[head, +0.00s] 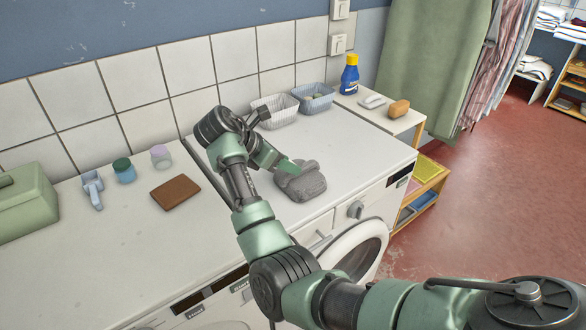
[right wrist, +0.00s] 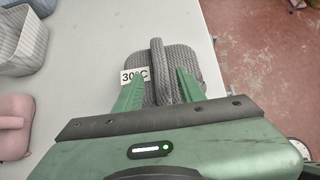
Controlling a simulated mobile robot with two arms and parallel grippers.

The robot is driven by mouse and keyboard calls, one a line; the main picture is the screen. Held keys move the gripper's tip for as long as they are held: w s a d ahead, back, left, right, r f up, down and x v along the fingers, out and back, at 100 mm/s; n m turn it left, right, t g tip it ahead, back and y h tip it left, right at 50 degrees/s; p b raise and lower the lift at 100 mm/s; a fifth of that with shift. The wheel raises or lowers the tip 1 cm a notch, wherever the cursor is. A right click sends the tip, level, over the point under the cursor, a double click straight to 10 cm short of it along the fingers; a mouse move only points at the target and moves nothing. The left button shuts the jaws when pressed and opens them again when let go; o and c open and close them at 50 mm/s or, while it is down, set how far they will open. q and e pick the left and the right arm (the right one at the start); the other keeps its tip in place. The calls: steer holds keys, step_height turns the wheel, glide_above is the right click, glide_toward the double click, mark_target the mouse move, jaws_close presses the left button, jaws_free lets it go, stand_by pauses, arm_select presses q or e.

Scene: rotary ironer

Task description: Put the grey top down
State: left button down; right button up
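The grey top (head: 303,184) is a folded, knitted bundle lying on the white machine top near its front edge. In the right wrist view the grey top (right wrist: 186,55) shows a raised ridge in its middle and a white label reading 30°C. My right gripper (head: 288,165) is low at the back side of the grey top. In the right wrist view its two green fingers (right wrist: 160,78) stand apart on either side of the ridge, with a gap showing at each side. The grey top appears to rest on the surface. My left gripper is not in view.
A pink folded piece (right wrist: 14,125) lies beside the grey top in the right wrist view. Two baskets (head: 275,110) (head: 316,97) stand at the back by the tiled wall. A brown block (head: 175,192), jars and a green box (head: 27,203) are at left. The left front surface is clear.

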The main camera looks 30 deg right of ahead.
steer(key=b+v, duration=0.1)
steer(key=v, duration=0.7)
steer(key=shift+a+r, duration=0.25)
steer(key=shift+r, duration=0.05)
